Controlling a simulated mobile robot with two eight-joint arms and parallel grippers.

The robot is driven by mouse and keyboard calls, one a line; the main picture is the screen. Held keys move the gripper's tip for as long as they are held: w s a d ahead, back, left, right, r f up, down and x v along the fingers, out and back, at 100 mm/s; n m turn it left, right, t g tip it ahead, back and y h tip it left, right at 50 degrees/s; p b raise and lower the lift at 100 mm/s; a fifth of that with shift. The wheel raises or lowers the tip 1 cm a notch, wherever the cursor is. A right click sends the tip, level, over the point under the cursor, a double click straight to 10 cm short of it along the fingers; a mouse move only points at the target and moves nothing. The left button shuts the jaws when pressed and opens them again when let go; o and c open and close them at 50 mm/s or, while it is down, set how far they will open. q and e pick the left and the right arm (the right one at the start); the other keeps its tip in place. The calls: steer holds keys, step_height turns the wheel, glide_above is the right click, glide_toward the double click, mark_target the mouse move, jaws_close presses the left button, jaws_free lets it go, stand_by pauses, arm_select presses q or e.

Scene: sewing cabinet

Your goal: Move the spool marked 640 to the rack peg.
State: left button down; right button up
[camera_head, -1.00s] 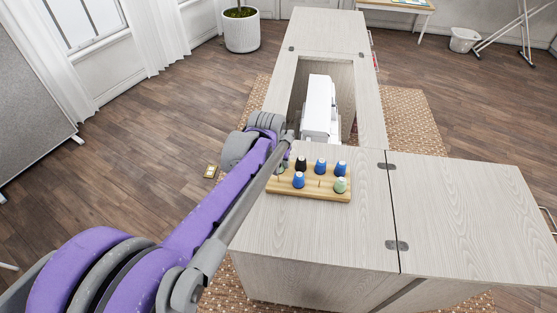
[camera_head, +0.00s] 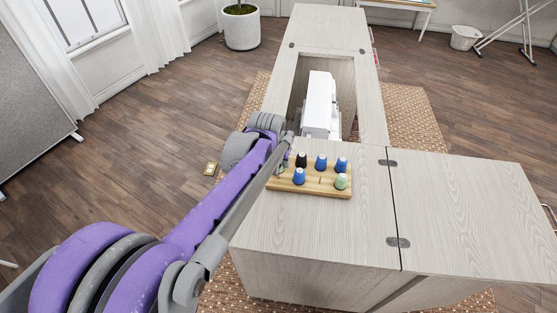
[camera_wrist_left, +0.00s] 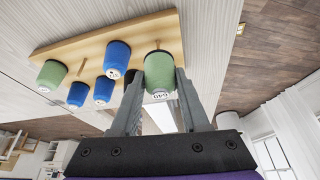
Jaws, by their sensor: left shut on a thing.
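The green spool marked 640 (camera_wrist_left: 159,73) is between the fingers of my left gripper (camera_wrist_left: 155,88), which is shut on it. The number shows on its end in the left wrist view. A peg (camera_wrist_left: 158,44) of the wooden rack (camera_wrist_left: 170,30) shows between the board and the spool's wide end; I cannot tell whether the spool is still partly around it. In the head view the rack (camera_head: 325,193) stands on the cabinet top, and my left arm hides the gripper and most of the held spool. Another bare peg (camera_wrist_left: 83,65) shows on the rack.
The rack also holds a black spool (camera_head: 301,160), blue spools (camera_head: 320,163) and another green spool (camera_head: 341,181), close around the held one. A white sewing machine (camera_head: 320,105) sits in the cabinet opening behind. The cabinet top (camera_head: 450,200) at right is clear.

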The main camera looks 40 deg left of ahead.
arm_select(q)
steer(key=shift+f+b, duration=0.8)
steer(key=shift+f, duration=0.55)
steer(key=shift+c, duration=1.6)
jaws_free()
steer(key=shift+r, duration=0.1)
steer(key=p+v, duration=0.2)
steer(key=v, duration=0.8)
steer(key=shift+s+r, duration=0.15)
steer(key=shift+r, duration=0.2)
